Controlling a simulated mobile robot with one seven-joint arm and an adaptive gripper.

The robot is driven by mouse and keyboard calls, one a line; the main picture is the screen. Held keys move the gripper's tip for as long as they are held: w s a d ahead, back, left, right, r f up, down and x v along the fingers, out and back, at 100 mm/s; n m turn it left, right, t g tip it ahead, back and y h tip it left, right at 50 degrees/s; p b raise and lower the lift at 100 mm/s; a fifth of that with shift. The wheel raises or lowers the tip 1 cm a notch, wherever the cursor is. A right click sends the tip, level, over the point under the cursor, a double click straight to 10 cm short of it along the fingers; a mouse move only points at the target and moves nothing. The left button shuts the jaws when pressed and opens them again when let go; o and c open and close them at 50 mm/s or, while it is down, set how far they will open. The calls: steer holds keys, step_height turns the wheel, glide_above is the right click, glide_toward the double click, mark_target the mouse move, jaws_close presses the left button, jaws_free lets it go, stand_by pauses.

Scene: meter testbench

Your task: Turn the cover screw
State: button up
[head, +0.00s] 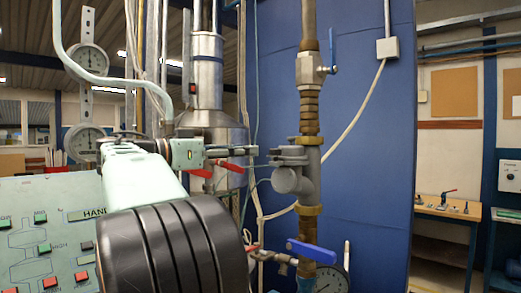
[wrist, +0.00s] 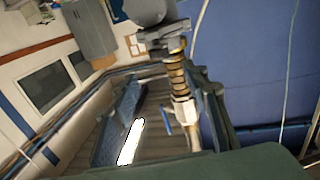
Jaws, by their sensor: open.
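The cover screw appears to be the round grey cap (head: 286,180) on the side of the grey fitting (head: 312,175) in the vertical brass pipe. It also shows at the top edge of the wrist view (wrist: 150,10), cut off by the frame. Nothing shows held in the gripper.
A blue-handled valve (head: 312,68) sits higher on the pipe; another blue handle (head: 311,251) lies below, above a gauge (head: 332,281). Red handles (head: 228,165) are close to my gripper. A blue panel (head: 375,150) stands behind. A green control panel (head: 45,235) is at lower left.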

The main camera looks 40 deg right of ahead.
mark_target(271, 151)
steer(key=d, duration=0.3)
steer(key=d+p, duration=0.1)
steer(key=d, duration=0.2)
steer(key=s+d+p, duration=0.1)
steer(key=d, duration=0.3)
steer(key=shift+a, duration=0.1)
jaws_close()
steer(key=shift+f, duration=0.1)
steer(key=shift+f+t+b, duration=0.1)
steer(key=shift+t+b, duration=0.2)
steer(key=shift+b, duration=0.45)
